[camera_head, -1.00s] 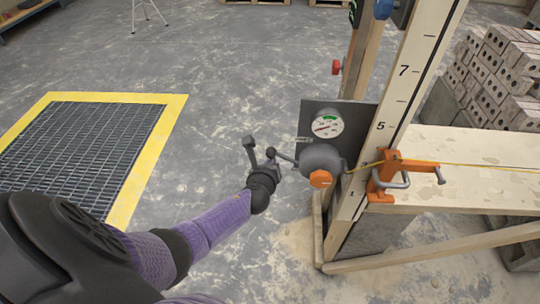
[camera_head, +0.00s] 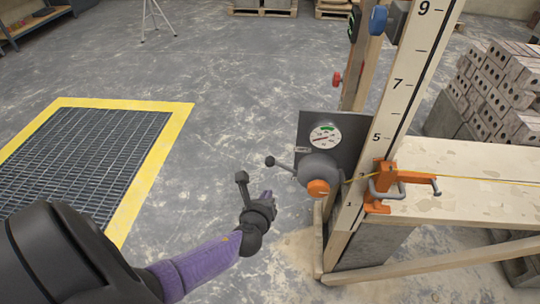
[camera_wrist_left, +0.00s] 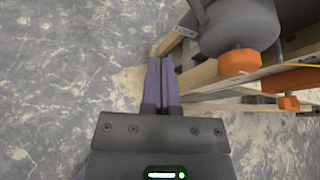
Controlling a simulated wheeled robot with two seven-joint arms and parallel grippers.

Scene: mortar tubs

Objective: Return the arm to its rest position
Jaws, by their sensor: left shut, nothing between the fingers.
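My left arm comes in from the lower left in a purple sleeve. My left gripper (camera_head: 266,196) is shut and empty, low and to the left of a grey valve body (camera_head: 318,168) with an orange knob (camera_head: 318,187) and a ball-ended lever. It stands apart from the valve. In the left wrist view its two purple fingers (camera_wrist_left: 161,80) lie together with nothing between them. The valve body (camera_wrist_left: 238,25) and its orange knob (camera_wrist_left: 239,62) show there at the upper right. My right gripper is not in view.
A dial gauge (camera_head: 325,135) sits on a dark panel above the valve. A wooden post with numbers (camera_head: 400,90), an orange clamp (camera_head: 385,186) and a wooden bench (camera_head: 470,180) stand at the right. A yellow-edged floor grate (camera_head: 150,165) lies left. Open floor lies between.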

